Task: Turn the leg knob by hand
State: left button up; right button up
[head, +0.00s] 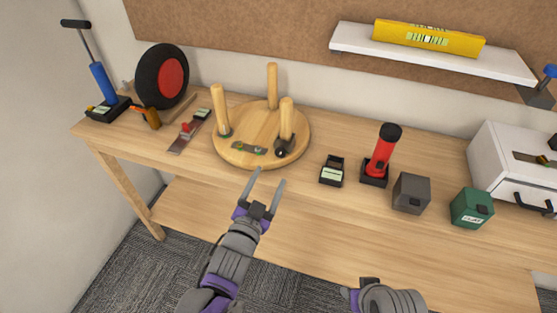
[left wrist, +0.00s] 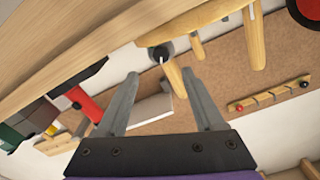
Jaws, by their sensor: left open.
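A round wooden stool seat (head: 240,150) lies upside down on the workbench with three legs pointing up. A black knob (head: 281,153) sits at the foot of the front right leg (head: 286,118). In the left wrist view the knob (left wrist: 160,52) shows as a dark round shape at the leg's base, just beyond the fingertips. My left gripper (head: 268,177) is open and empty, in front of the seat's near edge and short of the knob. Its two fingers (left wrist: 160,73) show apart in the wrist view. Part of my right arm shows at the bottom; its fingers are not visible.
Right of the stool stand a small black device (head: 332,171), a red cylinder with a black cap (head: 382,155), a grey box (head: 411,193) and a green box (head: 471,208). A wheel (head: 162,76) and pump (head: 103,85) stand left. The bench front is clear.

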aim_at(280, 154)
pick_arm(q)
jog(key=x, duration=0.8)
jog(key=shift+w, duration=0.25)
grip_shut()
